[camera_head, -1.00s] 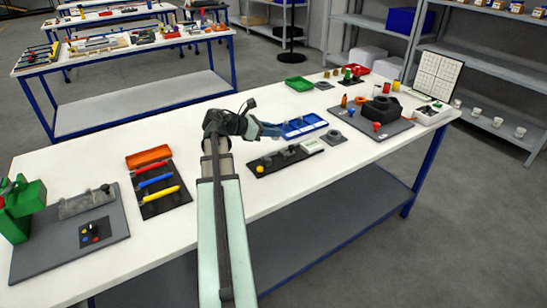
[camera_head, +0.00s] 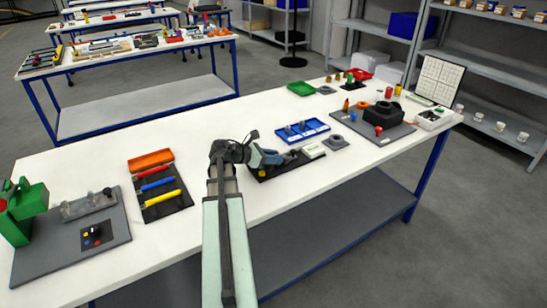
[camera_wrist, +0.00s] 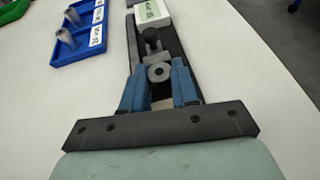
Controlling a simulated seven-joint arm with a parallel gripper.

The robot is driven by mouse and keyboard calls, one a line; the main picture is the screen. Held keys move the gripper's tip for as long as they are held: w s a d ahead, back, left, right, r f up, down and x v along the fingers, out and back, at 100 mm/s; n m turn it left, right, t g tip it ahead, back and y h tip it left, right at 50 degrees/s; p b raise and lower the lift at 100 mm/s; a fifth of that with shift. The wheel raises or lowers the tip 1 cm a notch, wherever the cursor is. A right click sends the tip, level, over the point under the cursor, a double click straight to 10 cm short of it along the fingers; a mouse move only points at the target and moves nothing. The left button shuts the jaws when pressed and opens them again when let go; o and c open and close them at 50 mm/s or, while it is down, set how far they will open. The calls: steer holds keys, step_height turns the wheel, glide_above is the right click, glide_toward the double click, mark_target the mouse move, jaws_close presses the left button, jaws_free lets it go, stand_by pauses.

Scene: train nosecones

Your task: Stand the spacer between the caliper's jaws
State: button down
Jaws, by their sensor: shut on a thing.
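My gripper (camera_wrist: 160,80) has its blue fingers shut on the spacer (camera_wrist: 159,72), a grey cylinder with a central hole seen end-on from above. In the head view my gripper (camera_head: 283,157) is low over the caliper (camera_head: 264,174), a dark bar on the table. In the wrist view the caliper (camera_wrist: 176,46) runs away from me, with a dark knob and grey blocks on it. A white readout box with a green label (camera_wrist: 151,11) is at its far end. The spacer is over the bar; its lower end is hidden, so I cannot tell if it touches.
A blue tray (camera_head: 308,137) with grey cylinders stands just behind the caliper; it also shows in the wrist view (camera_wrist: 88,45). A small grey plate (camera_head: 335,142) lies to the right. A dark mat with coloured handles (camera_head: 168,212) is left.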

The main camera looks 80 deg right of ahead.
steer(key=shift+f, duration=0.15)
steer(key=c, duration=0.9)
jaws_free()
steer(key=shift+o, duration=0.2)
steer(key=shift+w+a+r, duration=0.1)
steer(key=shift+w+r, duration=0.05)
steer(key=shift+r, duration=0.1)
steer(key=v, duration=1.1)
steer(key=shift+w+a, duration=0.2)
steer(key=shift+w, duration=0.05)
